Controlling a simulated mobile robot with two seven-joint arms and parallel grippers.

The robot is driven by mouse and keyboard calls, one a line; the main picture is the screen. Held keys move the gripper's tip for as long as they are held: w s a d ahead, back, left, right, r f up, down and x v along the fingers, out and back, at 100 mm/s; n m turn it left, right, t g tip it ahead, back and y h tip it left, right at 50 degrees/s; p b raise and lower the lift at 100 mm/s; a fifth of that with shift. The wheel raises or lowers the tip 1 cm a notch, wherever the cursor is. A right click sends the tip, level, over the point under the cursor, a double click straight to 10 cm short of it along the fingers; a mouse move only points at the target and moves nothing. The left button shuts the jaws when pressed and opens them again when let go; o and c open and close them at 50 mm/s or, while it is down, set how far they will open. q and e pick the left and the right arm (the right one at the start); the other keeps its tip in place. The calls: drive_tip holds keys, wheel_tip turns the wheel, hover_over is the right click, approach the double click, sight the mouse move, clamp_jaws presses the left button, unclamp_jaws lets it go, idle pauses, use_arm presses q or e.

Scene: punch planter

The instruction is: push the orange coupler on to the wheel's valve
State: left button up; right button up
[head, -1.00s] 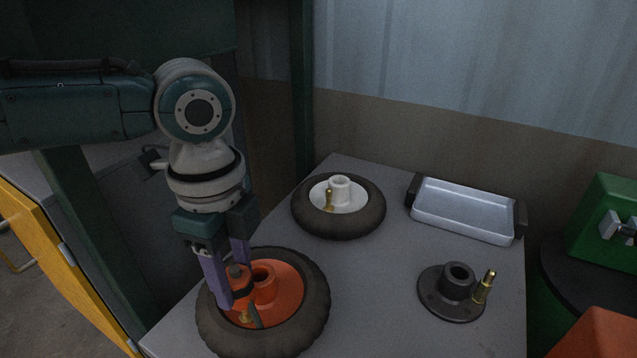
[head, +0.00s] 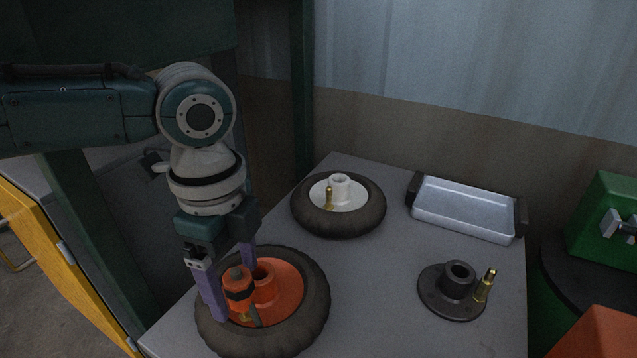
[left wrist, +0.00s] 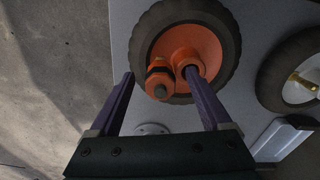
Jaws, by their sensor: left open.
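The wheel with the orange hub (head: 286,283) and black tyre (head: 318,300) lies flat at the table's front left. The orange coupler (head: 238,281), with a black band, stands upright at the brass valve (head: 243,317), beside the hub's central tube. Some brass shows below it; how far it sits on the valve is hidden. My left gripper (head: 229,281) is open, its purple fingers on either side of the coupler with gaps. In the left wrist view the coupler (left wrist: 158,84) lies between the spread fingers (left wrist: 160,74). My right gripper is not in view.
A white-hubbed wheel (head: 375,212) with a brass valve lies behind. A dark flanged hub (head: 440,306) with a brass valve stands at the right. A metal tray (head: 462,228) with dark handles sits at the back right. The table's middle is clear.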

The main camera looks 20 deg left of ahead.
sight(233, 276)
use_arm(q)
wheel_tip(233, 276, up, 10)
drive_tip(key=p, duration=0.7)
